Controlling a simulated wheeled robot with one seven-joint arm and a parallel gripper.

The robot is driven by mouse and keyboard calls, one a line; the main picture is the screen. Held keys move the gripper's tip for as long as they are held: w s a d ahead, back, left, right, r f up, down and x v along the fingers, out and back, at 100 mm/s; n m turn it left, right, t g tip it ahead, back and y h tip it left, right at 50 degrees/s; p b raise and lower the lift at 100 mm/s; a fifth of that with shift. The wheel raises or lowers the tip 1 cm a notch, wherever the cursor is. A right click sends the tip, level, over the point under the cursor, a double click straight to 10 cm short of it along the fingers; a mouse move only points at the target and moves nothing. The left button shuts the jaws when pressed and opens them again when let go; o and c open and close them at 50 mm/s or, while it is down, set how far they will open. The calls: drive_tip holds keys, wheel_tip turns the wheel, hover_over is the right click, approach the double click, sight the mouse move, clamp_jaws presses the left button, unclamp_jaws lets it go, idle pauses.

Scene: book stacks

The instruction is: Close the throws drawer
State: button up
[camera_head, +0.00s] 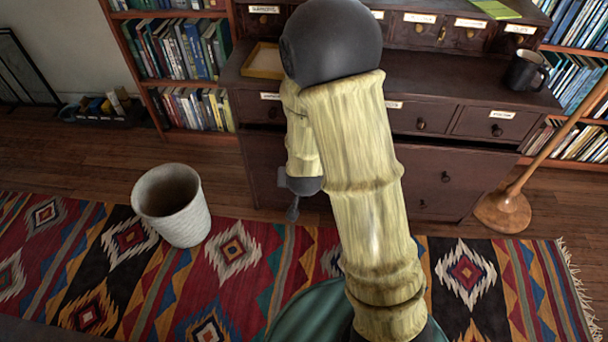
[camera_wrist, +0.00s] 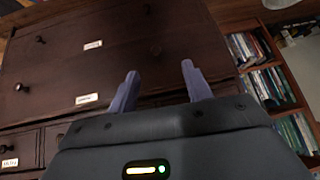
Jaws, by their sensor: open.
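A dark wooden cabinet (camera_head: 440,75) stands ahead in the head view, with small labelled drawers at the top and wide drawers below. A wide lower drawer front (camera_head: 430,172) seems to stand forward of the row above, with a dark gap along its top. I cannot read which label says throws. My gripper (camera_head: 293,208) shows only partly, beside my arm and in front of the lower drawers. In the wrist view my gripper (camera_wrist: 160,85) has its two fingers apart and empty, facing wide drawer fronts with white labels (camera_wrist: 87,99) and dark knobs. My arm hides the cabinet's middle.
A white wastebasket (camera_head: 172,205) stands on the patterned rug (camera_head: 90,310) at left. A black mug (camera_head: 525,70) and a tray (camera_head: 264,61) sit on the cabinet ledge.

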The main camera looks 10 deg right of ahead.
wheel_tip(320, 180, down, 17)
drive_tip(key=n+t+h+b, duration=0.2)
drive_tip(key=t+h+b, duration=0.2)
drive_tip(key=t+b, duration=0.3)
drive_tip(key=t, duration=0.3)
drive_tip(key=shift+a+r+n+h+b, duration=0.15)
drive_tip(key=shift+a+n+h+b, duration=0.2)
drive_tip(key=shift+n+h+b, duration=0.05)
drive_tip(key=shift+w, duration=0.1)
drive_tip(key=shift+b+x, duration=2.85)
drive_tip(key=shift+x, duration=5.8)
clamp_jaws()
